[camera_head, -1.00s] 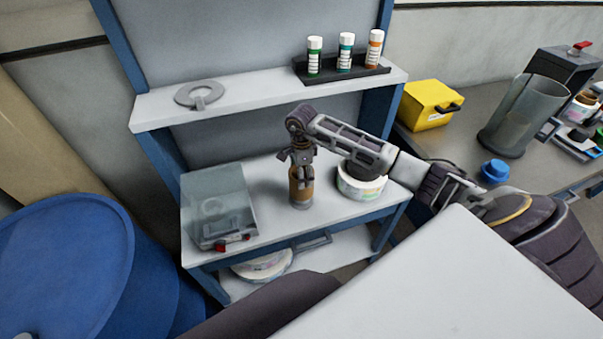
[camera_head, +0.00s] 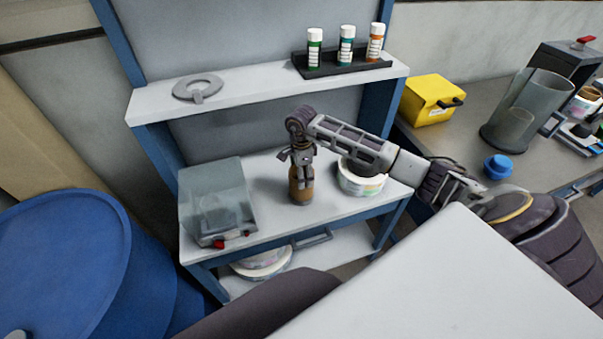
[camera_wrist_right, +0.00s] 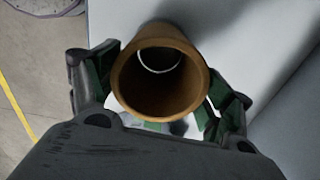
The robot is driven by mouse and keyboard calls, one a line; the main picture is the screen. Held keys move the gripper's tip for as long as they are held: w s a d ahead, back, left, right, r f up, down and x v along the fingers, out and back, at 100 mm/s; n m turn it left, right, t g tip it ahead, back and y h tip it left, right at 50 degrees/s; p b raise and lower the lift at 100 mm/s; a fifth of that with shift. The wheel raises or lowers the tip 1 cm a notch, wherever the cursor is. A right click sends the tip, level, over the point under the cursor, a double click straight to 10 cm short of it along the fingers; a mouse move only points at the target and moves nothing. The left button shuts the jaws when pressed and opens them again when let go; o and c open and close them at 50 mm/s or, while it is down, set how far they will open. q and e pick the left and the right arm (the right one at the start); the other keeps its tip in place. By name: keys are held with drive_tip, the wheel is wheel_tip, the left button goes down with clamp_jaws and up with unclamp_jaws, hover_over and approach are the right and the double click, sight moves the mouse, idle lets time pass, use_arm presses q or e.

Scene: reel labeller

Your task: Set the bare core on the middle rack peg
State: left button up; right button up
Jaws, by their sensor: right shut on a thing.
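The bare core (camera_head: 302,193) is a brown, hollow, upright tube over the middle of the small blue-framed bench. My right gripper (camera_head: 301,180) is shut on it from above, with fingers on either side. In the right wrist view I look down into the core's open end (camera_wrist_right: 160,95), and a pale ring edge shows through the bore. I cannot tell whether the core's lower end touches the bench top. No rack peg can be made out. My left gripper is not in view.
A clear-covered box (camera_head: 217,200) stands left of the core, and a white label roll (camera_head: 362,182) stands right. A blue drum (camera_head: 65,260) is at lower left.

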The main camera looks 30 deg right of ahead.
drive_tip(key=shift+f+b, duration=0.45)
drive_tip(key=shift+f, duration=0.2)
drive_tip(key=o, duration=1)
